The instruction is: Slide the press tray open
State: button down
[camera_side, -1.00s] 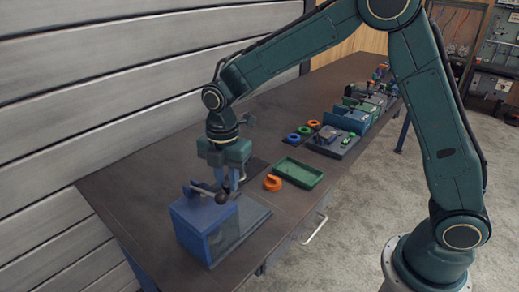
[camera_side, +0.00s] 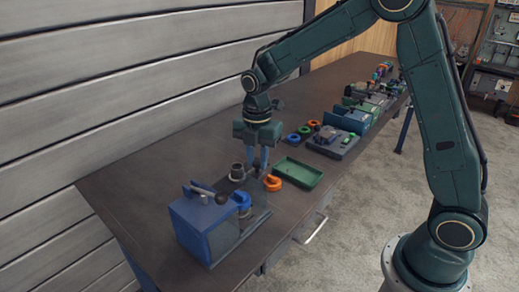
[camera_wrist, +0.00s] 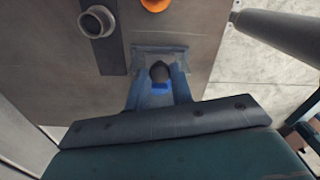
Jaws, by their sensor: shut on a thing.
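The press (camera_side: 205,228) is a blue box with a lever and dark knob on top, at the left of the bench in the side view. Its grey tray (camera_side: 262,214) extends out from the press toward the right. A blue ring (camera_side: 243,201) shows beside the press opening, seemingly on the tray. My gripper (camera_side: 260,168) is to the right of the press, low over the bench. In the wrist view my gripper (camera_wrist: 158,88) is shut on a dark knob (camera_wrist: 160,71), which appears to be the tray's handle. The fingers partly hide it.
More fixtures line the bench farther back. The front left bench surface is clear.

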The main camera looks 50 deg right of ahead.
jog(key=c, duration=1.2)
grip_release()
jog(key=shift+r, duration=0.15)
notch_tip(320, 180, up, 14)
jog(key=shift+f, duration=0.2)
jog(key=s, duration=1.6)
jog(key=shift+d, duration=0.2)
dwell(0.3)
